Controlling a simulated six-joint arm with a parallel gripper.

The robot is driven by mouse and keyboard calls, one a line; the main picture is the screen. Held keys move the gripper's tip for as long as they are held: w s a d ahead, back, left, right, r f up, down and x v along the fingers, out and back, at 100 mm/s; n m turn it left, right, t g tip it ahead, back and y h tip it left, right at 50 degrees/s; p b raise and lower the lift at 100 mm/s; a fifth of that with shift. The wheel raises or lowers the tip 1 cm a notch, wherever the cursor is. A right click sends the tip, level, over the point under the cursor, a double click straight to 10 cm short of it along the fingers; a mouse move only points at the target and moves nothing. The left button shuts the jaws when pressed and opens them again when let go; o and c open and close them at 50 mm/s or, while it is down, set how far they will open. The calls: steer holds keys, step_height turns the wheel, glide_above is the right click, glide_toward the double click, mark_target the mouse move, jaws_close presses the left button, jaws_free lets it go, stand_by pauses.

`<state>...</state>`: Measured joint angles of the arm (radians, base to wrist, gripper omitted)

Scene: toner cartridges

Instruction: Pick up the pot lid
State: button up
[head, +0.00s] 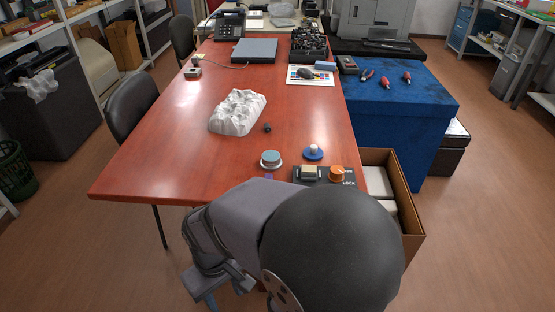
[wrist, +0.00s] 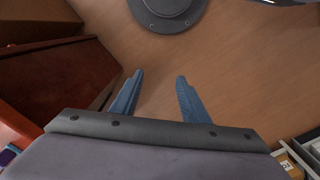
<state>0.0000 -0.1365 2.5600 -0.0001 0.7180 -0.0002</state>
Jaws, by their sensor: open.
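A small blue disc with a pale knob on top, which looks like the pot lid (head: 313,153), lies flat on the near right part of the red table. A round, blue-topped piece with a pale rim (head: 270,159) sits to its left, apart from it. My gripper (head: 222,290) is low at the near side of the table, well away from the lid. In the wrist view its two blue fingers (wrist: 159,82) are spread with nothing between them, above the wooden floor. The lid does not show in the wrist view.
A dark panel with an orange knob (head: 336,172) and a pale block stands just in front of the lid. A white crumpled lump (head: 238,112) and a small dark ball (head: 267,128) lie farther back. An open brown box (head: 404,207) stands right of the table.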

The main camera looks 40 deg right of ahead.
steer(key=shift+w+r, duration=0.1)
stand_by(0.7)
steer(key=w+d+r+m+p, duration=0.1)
steer(key=w+d+r+p, duration=0.2)
steer(key=w+d, duration=0.2)
steer(key=w+d+r+m+t+p, duration=0.1)
steer(key=w+d+r+m+p, duration=0.1)
steer(key=w+d, duration=0.4)
steer(key=w+d+r+m+t+p, duration=0.1)
steer(key=w+d+r+p, duration=0.3)
steer(key=w+d, duration=0.2)
steer(key=shift+d+r+m+h, duration=0.2)
steer(key=shift+d, duration=0.4)
steer(key=shift+d+r+m+h, duration=0.15)
steer(key=shift+d+m+h, duration=0.05)
steer(key=shift+d, duration=0.35)
steer(key=w+d+r+m+p, duration=0.2)
steer(key=d+p, duration=0.1)
steer(key=d, duration=0.8)
steer(key=m+t+h+p, duration=0.1)
steer(key=m+h+p, duration=0.1)
steer(key=p, duration=0.1)
glide_toward(314, 146)
steer(key=shift+p+x, duration=1.3)
steer(key=shift+x, duration=2.8)
steer(key=shift+a, duration=0.15)
jaws_close()
